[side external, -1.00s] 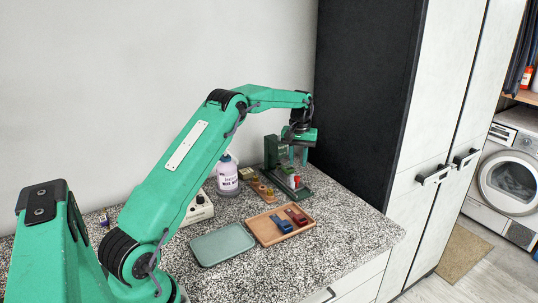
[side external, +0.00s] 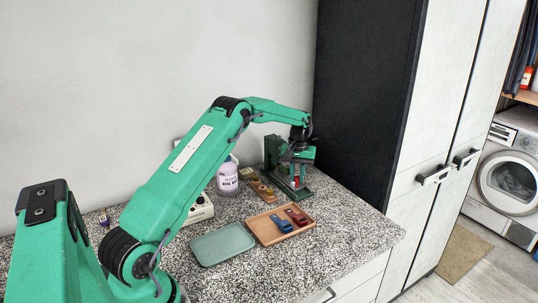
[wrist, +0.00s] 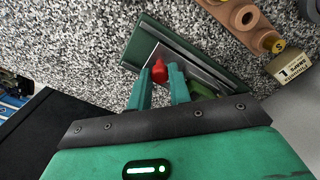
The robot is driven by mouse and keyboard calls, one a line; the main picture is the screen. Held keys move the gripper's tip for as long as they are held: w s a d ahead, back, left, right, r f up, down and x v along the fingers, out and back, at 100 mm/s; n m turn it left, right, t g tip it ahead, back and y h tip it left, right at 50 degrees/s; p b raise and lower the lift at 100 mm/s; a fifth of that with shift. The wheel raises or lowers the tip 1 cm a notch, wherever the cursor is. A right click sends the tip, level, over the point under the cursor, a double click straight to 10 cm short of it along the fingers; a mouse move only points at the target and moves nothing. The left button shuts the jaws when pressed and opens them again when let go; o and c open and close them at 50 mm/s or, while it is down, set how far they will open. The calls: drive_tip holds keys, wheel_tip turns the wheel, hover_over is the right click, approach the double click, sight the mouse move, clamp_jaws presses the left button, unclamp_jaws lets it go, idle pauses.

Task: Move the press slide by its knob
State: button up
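The green press (side external: 272,152) stands upright at the back right of the counter, against the dark cabinet side. My gripper (side external: 297,163) is at its front, pointing down. In the wrist view, a red knob (wrist: 159,71) lies between the tips of my gripper (wrist: 160,75), one finger on each side. The gap is about as wide as the knob, so I cannot tell whether the fingers press on it. The press's green base with a grey strip (wrist: 146,42) shows beyond. The slide itself is mostly hidden behind my gripper.
A wooden tray (side external: 257,233) with blue and red pieces and a green tray (side external: 222,243) lie in front of the press. The counter's front is clear.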

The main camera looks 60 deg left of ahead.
clamp_jaws()
drive_tip(key=d, duration=1.3)
drive_tip(key=shift+d+r, duration=0.1)
drive_tip(key=shift+o, duration=2)
unclamp_jaws()
wheel_tip(320, 180, up, 8)
